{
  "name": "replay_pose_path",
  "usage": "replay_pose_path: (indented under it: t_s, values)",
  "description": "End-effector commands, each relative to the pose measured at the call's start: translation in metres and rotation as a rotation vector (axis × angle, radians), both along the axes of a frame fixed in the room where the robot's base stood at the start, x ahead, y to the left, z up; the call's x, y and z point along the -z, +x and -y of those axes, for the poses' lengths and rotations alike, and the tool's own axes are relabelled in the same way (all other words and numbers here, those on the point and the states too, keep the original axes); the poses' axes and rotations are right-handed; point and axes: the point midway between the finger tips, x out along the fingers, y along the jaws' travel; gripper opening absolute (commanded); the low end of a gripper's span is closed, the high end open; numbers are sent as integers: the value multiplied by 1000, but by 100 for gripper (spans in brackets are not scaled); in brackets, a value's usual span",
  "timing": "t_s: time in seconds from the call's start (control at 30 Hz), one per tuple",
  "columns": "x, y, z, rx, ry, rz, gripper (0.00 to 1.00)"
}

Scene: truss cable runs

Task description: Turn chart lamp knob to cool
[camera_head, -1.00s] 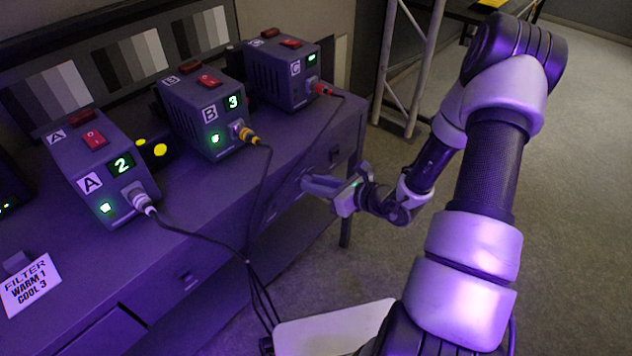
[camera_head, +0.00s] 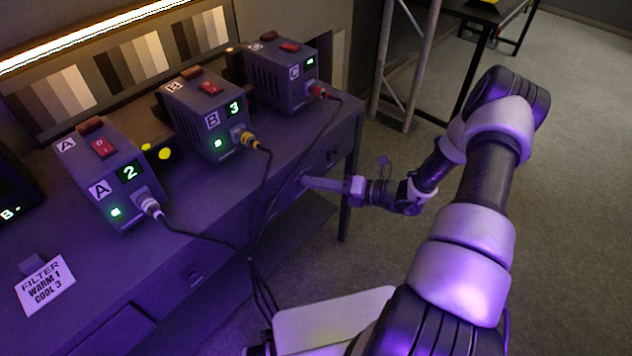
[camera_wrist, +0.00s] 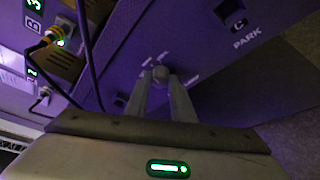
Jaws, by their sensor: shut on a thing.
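The chart lamp knob (camera_wrist: 160,73) is a small round knob on the desk's front panel, in the wrist view, with small white labels around it, too small to read surely. My gripper (camera_wrist: 161,80) is shut on the knob, one finger on each side. In the head view my gripper (camera_head: 308,182) reaches the desk front from the right, and its fingers hide the knob. The chart lamp (camera_head: 100,38) is a glowing bar, whitish with orange edges, above the grey-step chart (camera_head: 140,62). The filter card (camera_head: 45,286) reads WARM 1, COOL 3.
Power boxes A (camera_head: 105,170), B (camera_head: 205,115) and C (camera_head: 283,75) stand on the desk; A shows 2, B shows 3. Their cables (camera_head: 262,200) hang over the desk front, left of my gripper. A PARK label (camera_wrist: 246,38) is on the panel. Open floor lies right.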

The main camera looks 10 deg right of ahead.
Motion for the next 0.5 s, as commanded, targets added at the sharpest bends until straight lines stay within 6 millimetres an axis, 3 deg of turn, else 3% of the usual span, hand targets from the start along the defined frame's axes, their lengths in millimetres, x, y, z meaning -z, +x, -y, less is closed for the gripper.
replay_pose_path:
  t_s: [0.5]
  values:
    - [8, 0, 2, 2, 385, -282, 0]
